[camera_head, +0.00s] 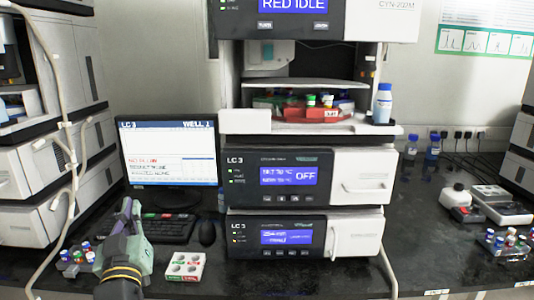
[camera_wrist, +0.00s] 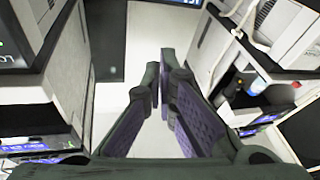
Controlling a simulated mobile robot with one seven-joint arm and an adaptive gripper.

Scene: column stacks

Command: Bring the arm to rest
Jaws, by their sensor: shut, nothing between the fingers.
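My gripper (camera_head: 127,208) is at the lower left of the head view, above the bench and just in front of the keyboard, fingers pointing up. In the wrist view my gripper (camera_wrist: 160,72) has its fingertips close together with nothing between them. It is shut and empty. My arm comes up from the bottom edge of the head view and hides part of the bench.
A monitor (camera_head: 170,152) and keyboard (camera_head: 166,227) stand behind my gripper. The instrument stack (camera_head: 278,234) fills the middle. Bench front centre is clear.

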